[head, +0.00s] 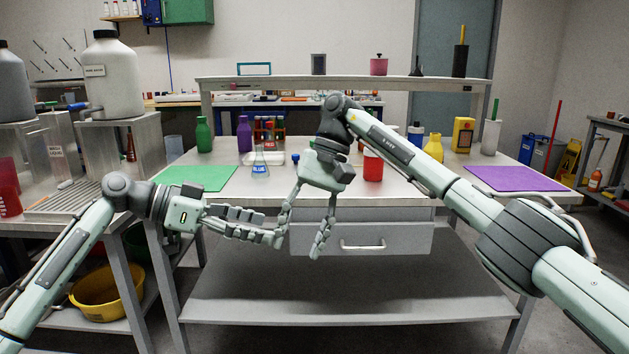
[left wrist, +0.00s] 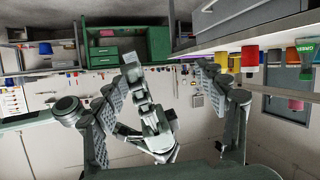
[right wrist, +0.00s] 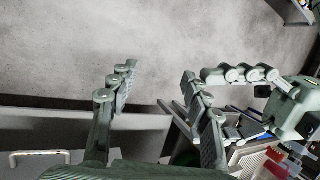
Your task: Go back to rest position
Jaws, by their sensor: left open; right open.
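My left gripper (head: 270,228) reaches in from the left in front of the bench, its fingers pointing right. It is open and holds nothing. My right gripper (head: 300,245) hangs with fingers pointing down in front of the bench drawer, open and empty. The two grippers are very close in the head view, and the left fingertips overlap the right fingers; I cannot tell if they touch. In the left wrist view, the right gripper shows between the left fingers (left wrist: 160,78). In the right wrist view, the left gripper is right of the right fingers (right wrist: 158,75).
The bench (head: 400,190) carries a green mat (head: 195,178), a purple mat (head: 515,178), a flask (head: 260,163), a red container (head: 373,167) and several bottles. Its drawer (head: 400,239) is shut. A side table with a white jug (head: 112,75) stands left. A yellow basin (head: 95,295) sits low left.

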